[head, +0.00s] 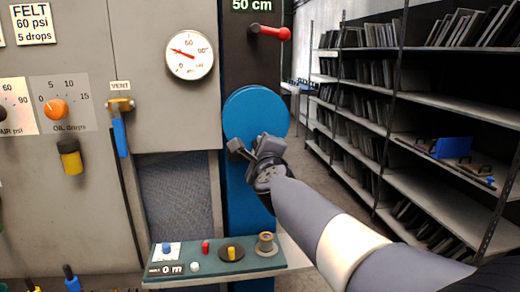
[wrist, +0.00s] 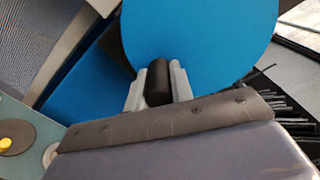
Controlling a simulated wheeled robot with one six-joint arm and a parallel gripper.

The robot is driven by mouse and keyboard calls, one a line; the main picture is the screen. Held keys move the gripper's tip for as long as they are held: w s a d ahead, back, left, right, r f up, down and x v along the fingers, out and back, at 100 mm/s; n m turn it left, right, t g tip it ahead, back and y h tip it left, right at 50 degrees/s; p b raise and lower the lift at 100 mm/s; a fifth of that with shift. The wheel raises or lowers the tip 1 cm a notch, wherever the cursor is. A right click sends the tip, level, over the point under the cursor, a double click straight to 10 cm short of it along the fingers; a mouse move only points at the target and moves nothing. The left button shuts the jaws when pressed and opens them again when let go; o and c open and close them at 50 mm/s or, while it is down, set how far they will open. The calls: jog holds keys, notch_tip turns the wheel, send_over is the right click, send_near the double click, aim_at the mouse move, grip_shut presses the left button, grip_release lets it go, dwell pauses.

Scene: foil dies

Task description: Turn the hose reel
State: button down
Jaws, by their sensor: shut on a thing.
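The hose reel (head: 256,106) is a blue disc on the side of the grey cabinet, with a blue upright panel below it. It also fills the upper middle of the wrist view (wrist: 195,40). My gripper (head: 250,148) is at the lower part of the disc. In the wrist view my gripper (wrist: 158,85) has its two grey fingers on either side of a short black handle (wrist: 158,82), which stands at the disc's lower edge. The gripper is shut on this handle. In the head view the gripper hides the handle.
A red-knobbed lever (head: 271,32) sticks out above the reel. A green control shelf (head: 215,263) with a "0 m" display and several knobs juts out below. A pressure gauge (head: 190,55) is on the cabinet. Metal shelving (head: 440,105) stands to the right.

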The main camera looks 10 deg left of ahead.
jog(key=shift+f, duration=0.1)
jog(key=c, duration=1.2)
grip_release()
jog(key=shift+c, duration=0.2)
jog(key=v, duration=1)
jog(key=shift+s, duration=0.35)
jog(key=shift+w, duration=0.1)
jog(key=x, duration=1)
jog(key=shift+w, duration=0.3)
